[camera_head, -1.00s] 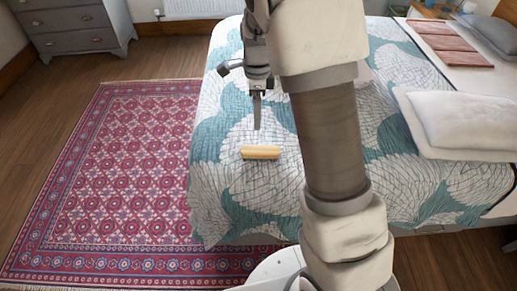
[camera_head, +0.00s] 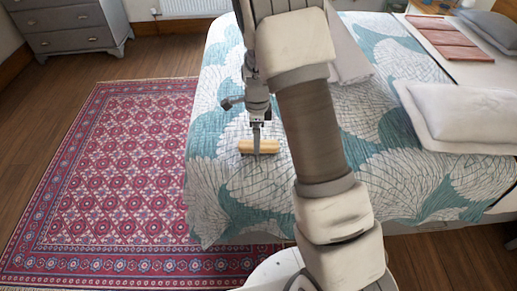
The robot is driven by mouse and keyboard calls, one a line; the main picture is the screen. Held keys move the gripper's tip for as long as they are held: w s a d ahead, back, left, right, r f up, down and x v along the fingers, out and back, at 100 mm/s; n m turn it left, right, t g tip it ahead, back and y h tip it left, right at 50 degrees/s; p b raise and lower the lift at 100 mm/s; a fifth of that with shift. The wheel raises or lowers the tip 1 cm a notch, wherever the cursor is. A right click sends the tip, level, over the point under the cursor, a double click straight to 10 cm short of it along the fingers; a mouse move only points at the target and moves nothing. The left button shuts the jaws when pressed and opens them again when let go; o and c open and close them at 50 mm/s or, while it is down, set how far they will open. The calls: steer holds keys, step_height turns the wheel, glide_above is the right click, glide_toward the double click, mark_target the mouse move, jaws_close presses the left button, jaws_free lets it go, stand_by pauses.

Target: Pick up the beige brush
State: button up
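The beige brush (camera_head: 245,147) lies on the patterned bed cover (camera_head: 220,190) near the foot-end edge of the bed. My gripper (camera_head: 257,149) points down at the middle of the brush, and its visible finger overlaps the brush in this view. The finger hides a narrow strip of the brush. Only one finger can be made out, so I cannot tell whether the gripper is open or shut, or whether it touches the brush.
White pillows (camera_head: 460,115) lie at the right. A red patterned rug (camera_head: 120,160) covers the floor at the left. A grey dresser (camera_head: 72,28) stands at the back left.

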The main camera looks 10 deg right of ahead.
steer(key=f, duration=0.2)
steer(key=f+b, duration=0.1)
steer(key=f, duration=0.1)
steer(key=shift+d, duration=0.25)
jaws_close()
